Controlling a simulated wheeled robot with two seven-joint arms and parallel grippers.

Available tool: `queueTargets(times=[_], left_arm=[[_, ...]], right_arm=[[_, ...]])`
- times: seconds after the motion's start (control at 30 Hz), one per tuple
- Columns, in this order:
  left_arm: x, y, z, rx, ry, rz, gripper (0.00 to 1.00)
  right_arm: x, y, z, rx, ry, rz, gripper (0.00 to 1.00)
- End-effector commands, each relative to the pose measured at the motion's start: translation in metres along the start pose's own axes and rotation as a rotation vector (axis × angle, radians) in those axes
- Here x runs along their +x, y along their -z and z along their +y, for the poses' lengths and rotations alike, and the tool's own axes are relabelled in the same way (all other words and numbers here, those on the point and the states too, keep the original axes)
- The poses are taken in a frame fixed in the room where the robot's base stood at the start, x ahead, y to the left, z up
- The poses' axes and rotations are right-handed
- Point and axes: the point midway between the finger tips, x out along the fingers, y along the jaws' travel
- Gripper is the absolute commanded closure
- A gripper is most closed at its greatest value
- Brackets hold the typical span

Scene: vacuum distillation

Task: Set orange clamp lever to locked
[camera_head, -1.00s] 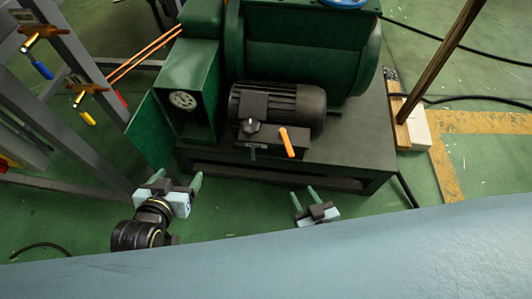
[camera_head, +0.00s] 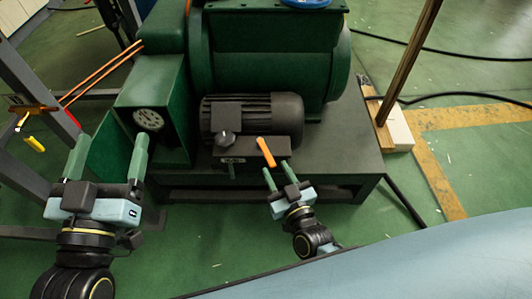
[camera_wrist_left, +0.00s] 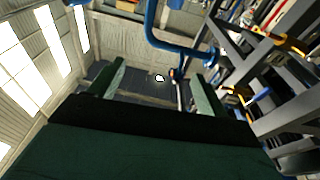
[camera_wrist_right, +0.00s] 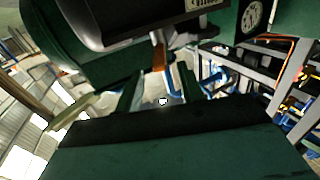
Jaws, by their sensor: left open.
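The orange clamp lever (camera_head: 266,152) sits on the front of the black motor unit (camera_head: 250,115), tilted with its lower end toward the right. My right gripper (camera_head: 278,175) is open just below and right of the lever, its fingers pointing up toward the motor; I cannot tell whether they touch the lever. In the right wrist view the lever (camera_wrist_right: 158,48) appears as a dull orange piece, ahead of and roughly between the two green fingers. My left gripper (camera_head: 109,160) is open and empty, left of the green machine. Its spread fingers also show in the left wrist view (camera_wrist_left: 155,90).
A dark knob (camera_head: 226,138) sits left of the lever. The green box with a dial (camera_head: 149,119) stands near my left gripper. A grey frame (camera_head: 20,110) with valves is at the left. Open green floor (camera_head: 400,220) lies at the right.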

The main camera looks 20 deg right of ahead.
Motion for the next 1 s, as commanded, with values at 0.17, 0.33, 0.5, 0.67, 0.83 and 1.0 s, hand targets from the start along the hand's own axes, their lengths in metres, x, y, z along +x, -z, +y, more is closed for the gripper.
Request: queueTargets(times=[0.17,0.33,0.5,0.67,0.83,1.0], left_arm=[[-0.002,0.027,0.005,-0.009,-0.013,0.179,0.23],[-0.007,0.045,0.008,-0.014,-0.019,0.332,0.23],[-0.013,0.056,0.008,-0.015,-0.021,0.445,0.23],[-0.017,0.062,0.008,-0.015,-0.022,0.502,0.23],[-0.018,0.064,0.008,-0.015,-0.022,0.517,0.23],[-0.018,0.064,0.008,-0.015,-0.022,0.516,0.23]], right_arm=[[0.021,-0.002,0.0,0.001,-0.001,0.001,0.62],[0.045,-0.002,0.0,0.002,-0.001,0.001,0.62],[0.065,-0.002,0.0,0.0,-0.001,0.0,0.62],[0.075,-0.001,0.0,0.001,-0.001,-0.001,0.62],[0.077,-0.001,0.0,0.001,0.0,-0.002,0.62],[0.077,-0.001,0.0,0.001,0.0,-0.002,0.63]])
